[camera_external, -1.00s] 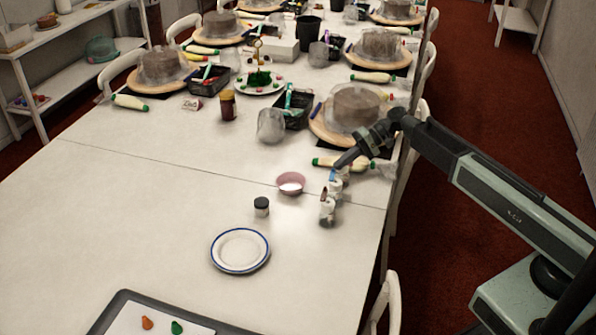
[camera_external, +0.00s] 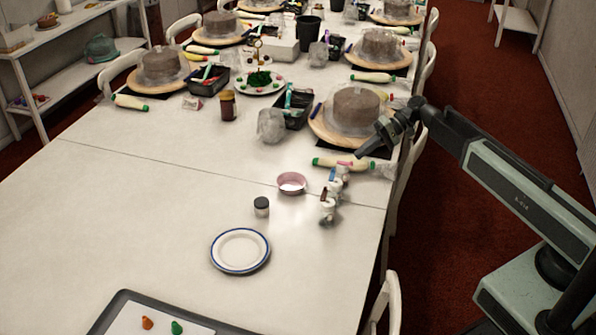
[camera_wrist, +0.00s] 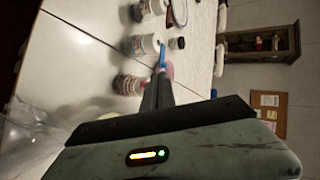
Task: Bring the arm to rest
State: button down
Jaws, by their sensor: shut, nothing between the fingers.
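My gripper (camera_external: 361,154) is shut and empty. In the external view it is in the air over the right edge of the white table (camera_external: 120,190), close to a cake (camera_external: 355,110) on a wooden turntable. In the wrist view the closed fingers (camera_wrist: 159,80) point up the picture toward several small bottles, and a blue tip shows just beyond them. I cannot tell how far the fingers are from the bottles.
Small bottles (camera_external: 328,211) stand near the table's right edge by a pink bowl (camera_external: 291,184). A piping bag (camera_external: 345,164) lies below my gripper. A white plate (camera_external: 240,250) and a dark-lidded jar (camera_external: 261,207) are nearer. Chairs line the right side; the red floor beyond is open.

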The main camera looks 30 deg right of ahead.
jog(key=shift+d+r, duration=0.15)
jog(key=shift+d, duration=0.2)
jog(key=s+d+h+p, duration=0.1)
jog(key=s+h+p, duration=0.2)
jog(key=s+p, duration=0.3)
jog(key=s+d+f+h+p, duration=0.1)
jog(key=s+d+f+h, duration=0.1)
jog(key=s+d+h, duration=0.45)
jog(key=s+d+f+h, duration=0.3)
jog(key=d, duration=0.7)
notch_tip(320, 180, down, 39)
jog(key=b, duration=3.9)
jog(key=shift+w+n+g, duration=0.2)
jog(key=shift+n+g, duration=0.2)
